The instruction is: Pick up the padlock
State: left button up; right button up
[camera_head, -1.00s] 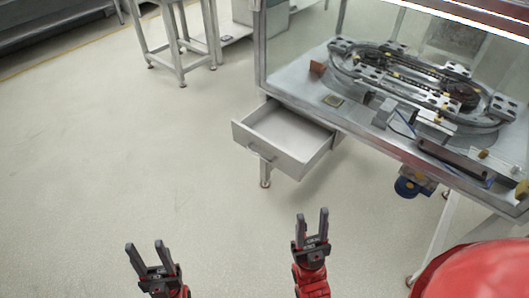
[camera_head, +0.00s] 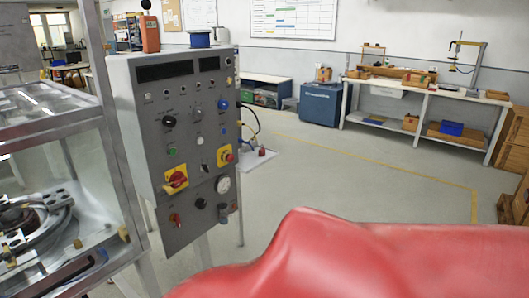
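I cannot make out a padlock for certain. The grey control cabinet (camera_head: 190,130) stands at left centre with knobs, lamps and gauges on its face. A red rotary switch on a yellow plate (camera_head: 176,179) sits at its lower left, and a second yellow plate with a red knob (camera_head: 225,157) sits to the right. A small red item (camera_head: 262,152) is low behind the cabinet, too small to identify. Neither of my grippers is in view. My red body or arm covering fills the bottom of the view.
The glass-walled ring track machine (camera_head: 60,200) stands at the left edge, close to the cabinet. A workbench (camera_head: 430,90) with tools and boxes is along the back wall, with a blue box (camera_head: 320,104) beside it. Wooden crates (camera_head: 515,150) stand at right. The floor between is open.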

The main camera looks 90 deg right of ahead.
aim_at(262, 152)
jog(key=z, duration=2.7)
